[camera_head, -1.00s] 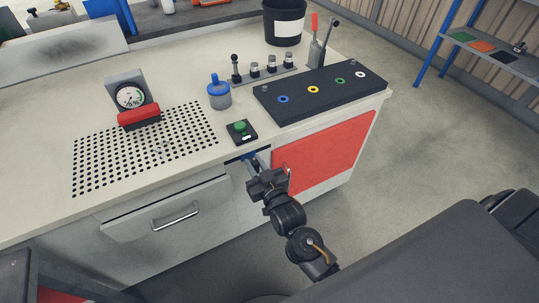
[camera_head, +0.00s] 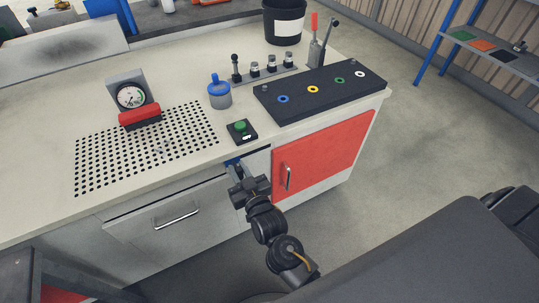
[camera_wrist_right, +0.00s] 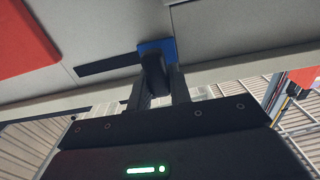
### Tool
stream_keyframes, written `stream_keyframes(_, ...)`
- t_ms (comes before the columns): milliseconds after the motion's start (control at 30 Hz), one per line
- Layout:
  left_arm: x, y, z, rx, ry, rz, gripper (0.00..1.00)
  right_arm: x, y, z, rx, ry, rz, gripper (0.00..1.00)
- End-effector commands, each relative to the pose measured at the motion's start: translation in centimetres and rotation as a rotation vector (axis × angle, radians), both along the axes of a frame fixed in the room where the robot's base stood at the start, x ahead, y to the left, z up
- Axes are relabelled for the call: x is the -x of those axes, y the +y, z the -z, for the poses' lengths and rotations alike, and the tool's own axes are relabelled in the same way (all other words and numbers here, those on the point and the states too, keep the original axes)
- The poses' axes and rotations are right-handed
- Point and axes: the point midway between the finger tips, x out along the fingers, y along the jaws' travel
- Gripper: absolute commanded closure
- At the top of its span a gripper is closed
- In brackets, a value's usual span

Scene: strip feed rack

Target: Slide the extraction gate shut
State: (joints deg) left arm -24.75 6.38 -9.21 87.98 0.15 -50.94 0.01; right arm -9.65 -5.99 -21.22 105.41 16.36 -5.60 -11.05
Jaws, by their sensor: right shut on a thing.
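The extraction gate shows as a small blue plate (camera_head: 233,161) in a dark slot (camera_head: 256,153) on the bench front, below the green button. The wrist view, turned over, shows the blue plate (camera_wrist_right: 170,46) at one end of the dark slot (camera_wrist_right: 105,66). My right gripper (camera_head: 237,172) is at the gate. Its fingers (camera_wrist_right: 158,90) are shut on the gate's dark rounded knob (camera_wrist_right: 154,68), which stands out in front of the plate. Part of the knob is hidden between the fingers. My left gripper is not in view.
A drawer (camera_head: 175,217) with a handle lies below left of the gate. A red door (camera_head: 325,155) with a handle is to its right. The green button box (camera_head: 242,131) sits above on the bench top, near a perforated area (camera_head: 145,150) and a blue-lidded jar (camera_head: 219,95).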

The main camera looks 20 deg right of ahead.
Motion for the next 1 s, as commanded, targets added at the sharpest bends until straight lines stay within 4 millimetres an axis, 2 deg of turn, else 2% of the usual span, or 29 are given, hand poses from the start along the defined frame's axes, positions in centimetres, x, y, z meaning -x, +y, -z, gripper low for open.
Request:
stream_keyframes(33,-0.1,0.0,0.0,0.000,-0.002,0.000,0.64,0.0,0.1,0.1,0.000,0.003,-0.003,1.00)
stream_keyframes(67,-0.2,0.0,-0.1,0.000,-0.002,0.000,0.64,0.0,0.1,0.1,0.000,0.002,-0.003,0.79)
stream_keyframes(233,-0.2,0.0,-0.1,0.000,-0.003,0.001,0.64,0.0,0.1,0.1,0.000,0.002,-0.002,0.58)
stream_keyframes(567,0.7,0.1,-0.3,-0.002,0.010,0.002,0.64,0.4,0.0,-0.1,0.000,0.001,-0.001,0.58)
stream_keyframes(1000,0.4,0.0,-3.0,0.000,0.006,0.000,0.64,4.9,-0.3,-0.2,0.000,0.002,-0.001,0.58)
